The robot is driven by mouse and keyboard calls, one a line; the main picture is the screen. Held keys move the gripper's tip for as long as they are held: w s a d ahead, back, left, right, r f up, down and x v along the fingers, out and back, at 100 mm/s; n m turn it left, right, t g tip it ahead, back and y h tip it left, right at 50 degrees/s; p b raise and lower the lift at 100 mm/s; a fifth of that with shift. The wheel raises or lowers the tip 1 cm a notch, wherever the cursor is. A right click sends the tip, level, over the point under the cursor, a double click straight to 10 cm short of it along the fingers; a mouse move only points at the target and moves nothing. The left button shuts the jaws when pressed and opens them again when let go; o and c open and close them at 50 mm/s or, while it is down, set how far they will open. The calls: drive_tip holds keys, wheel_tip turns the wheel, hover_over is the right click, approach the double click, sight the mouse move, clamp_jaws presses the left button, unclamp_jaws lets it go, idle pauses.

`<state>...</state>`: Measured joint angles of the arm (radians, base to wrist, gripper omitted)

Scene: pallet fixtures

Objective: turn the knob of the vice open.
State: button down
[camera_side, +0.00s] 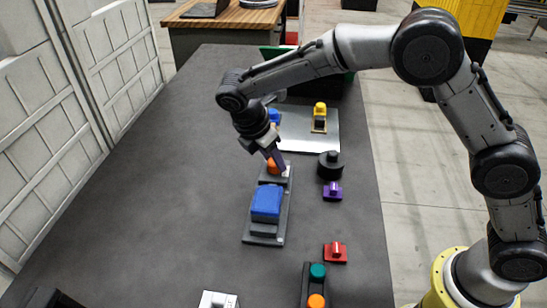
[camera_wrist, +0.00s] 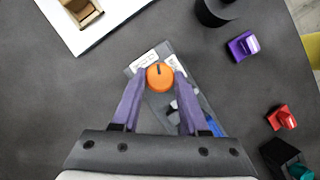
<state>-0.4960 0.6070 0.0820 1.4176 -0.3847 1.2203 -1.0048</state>
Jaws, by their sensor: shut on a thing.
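The vice (camera_side: 262,228) is a grey base on the table with a blue block (camera_side: 266,203) on it. Its orange knob (camera_side: 273,167) is at the far end. In the wrist view the knob (camera_wrist: 160,77) shows a dark line on its top, pointing up the picture. My gripper (camera_side: 277,165) reaches down to the knob. In the wrist view its two purple fingers (camera_wrist: 160,82) are on either side of the knob, shut on it.
A light plate (camera_side: 315,143) with a yellow-topped piece (camera_side: 319,112) lies behind. A black round piece (camera_side: 329,166), a purple piece (camera_side: 332,190) and a red piece (camera_side: 335,252) stand right of the vice. The table left of the vice is clear.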

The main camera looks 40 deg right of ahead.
drive_tip(key=m, duration=0.2)
drive_tip(key=m+g, duration=0.1)
drive_tip(key=m, duration=0.1)
drive_tip(key=m+g, duration=0.1)
drive_tip(key=m, duration=0.1)
drive_tip(key=shift+w+r+m+y, duration=0.1)
drive_tip(key=shift+w+m+y, duration=0.15)
drive_tip(key=shift+m+y, duration=0.05)
drive_tip(key=m+g+y, duration=0.1)
drive_tip(key=m, duration=0.2)
drive_tip(key=m+g, duration=0.1)
drive_tip(key=m, duration=0.2)
drive_tip(key=shift+w+d+y, duration=0.1)
drive_tip(key=shift+d+y, duration=0.05)
drive_tip(key=shift+y, duration=0.25)
drive_tip(key=shift+m, duration=0.4)
drive_tip(key=shift+c, duration=2.2)
unclamp_jaws()
drive_tip(key=v, duration=0.7)
drive_tip(key=shift+w+r, duration=0.2)
